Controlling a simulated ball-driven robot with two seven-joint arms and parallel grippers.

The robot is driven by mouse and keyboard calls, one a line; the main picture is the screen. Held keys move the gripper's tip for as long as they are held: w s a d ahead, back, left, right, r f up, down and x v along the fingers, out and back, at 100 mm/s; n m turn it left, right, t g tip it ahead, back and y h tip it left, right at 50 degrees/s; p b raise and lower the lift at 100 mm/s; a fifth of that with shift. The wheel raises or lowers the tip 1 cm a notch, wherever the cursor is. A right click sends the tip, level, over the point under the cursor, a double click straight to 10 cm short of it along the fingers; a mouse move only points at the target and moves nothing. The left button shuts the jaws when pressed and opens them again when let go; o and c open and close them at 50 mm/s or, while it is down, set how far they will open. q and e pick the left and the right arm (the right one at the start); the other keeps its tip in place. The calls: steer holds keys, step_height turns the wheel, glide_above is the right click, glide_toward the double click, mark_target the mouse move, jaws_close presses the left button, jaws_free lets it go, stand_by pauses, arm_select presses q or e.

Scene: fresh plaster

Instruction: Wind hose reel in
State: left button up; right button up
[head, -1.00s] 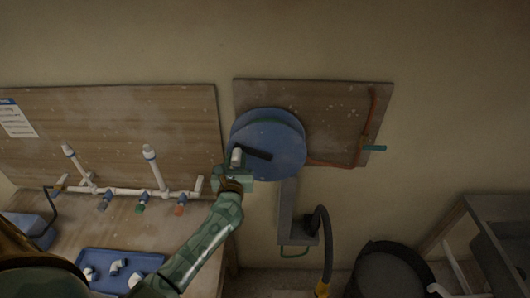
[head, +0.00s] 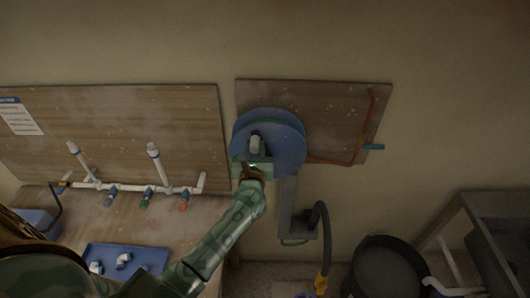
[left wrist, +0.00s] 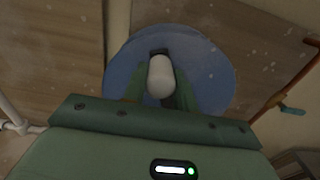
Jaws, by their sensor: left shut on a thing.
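The hose reel (head: 287,135) is a blue disc on a wooden board on the wall. It also shows in the left wrist view (left wrist: 215,72). Its crank has a pale, rounded handle knob (left wrist: 161,78), which also shows in the head view (head: 255,144). My left gripper (head: 254,160) is shut on the crank handle in front of the reel's left part. Its green fingers stand on both sides of the knob in the left wrist view. The crank arm is mostly hidden by the gripper. My right gripper is not seen.
A teal-handled valve (head: 373,147) sits at the board's right edge. A black bucket (head: 386,269) and a sink stand at lower right. A workbench with white pipes (head: 130,188) and a blue tray (head: 127,257) is at left.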

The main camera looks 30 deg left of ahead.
arm_select(q)
steer(key=w+d+f+b, duration=0.1)
steer(key=w+d+b, duration=0.2)
steer(key=d, duration=0.4)
steer(key=shift+w, duration=0.15)
steer(key=shift+f, duration=0.1)
